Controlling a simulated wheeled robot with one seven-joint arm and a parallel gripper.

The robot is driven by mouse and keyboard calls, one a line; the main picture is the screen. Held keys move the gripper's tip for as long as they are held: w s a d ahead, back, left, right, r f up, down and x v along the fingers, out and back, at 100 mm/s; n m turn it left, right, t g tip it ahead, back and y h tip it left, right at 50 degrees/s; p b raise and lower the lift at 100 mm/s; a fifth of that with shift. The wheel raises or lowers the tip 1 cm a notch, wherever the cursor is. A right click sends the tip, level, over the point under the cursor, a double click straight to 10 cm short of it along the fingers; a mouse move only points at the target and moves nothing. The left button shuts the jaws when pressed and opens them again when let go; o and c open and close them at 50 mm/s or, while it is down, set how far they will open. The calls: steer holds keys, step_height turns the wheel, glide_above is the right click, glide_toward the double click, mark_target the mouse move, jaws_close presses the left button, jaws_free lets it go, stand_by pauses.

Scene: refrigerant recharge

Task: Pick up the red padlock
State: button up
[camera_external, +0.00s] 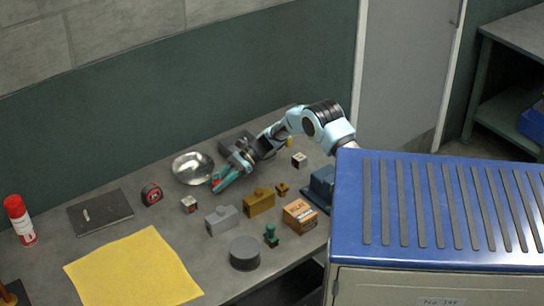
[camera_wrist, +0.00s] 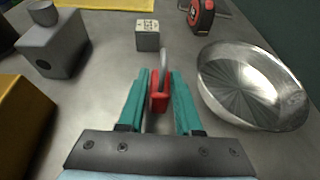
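The red padlock (camera_wrist: 160,97) with its grey shackle (camera_wrist: 164,64) is between the two teal fingers of my gripper (camera_wrist: 162,84) in the wrist view. In the external view, my gripper (camera_external: 228,178) reaches down at the table beside the metal bowl, and a bit of the red padlock (camera_external: 215,183) shows at the fingertips. Most of the padlock is hidden there. I cannot tell whether it touches the table.
A metal bowl (camera_wrist: 254,84) stands close to the right of my fingers in the wrist view. A small white printed cube (camera_wrist: 147,35), a red tape measure (camera_wrist: 202,15) and a grey block (camera_wrist: 52,50) are ahead. A brown-yellow block (camera_external: 259,202) stands nearby. A yellow sheet (camera_external: 135,270) lies front left.

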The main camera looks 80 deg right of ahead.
jaws_close()
steer(key=shift+r, duration=0.1)
stand_by(0.3)
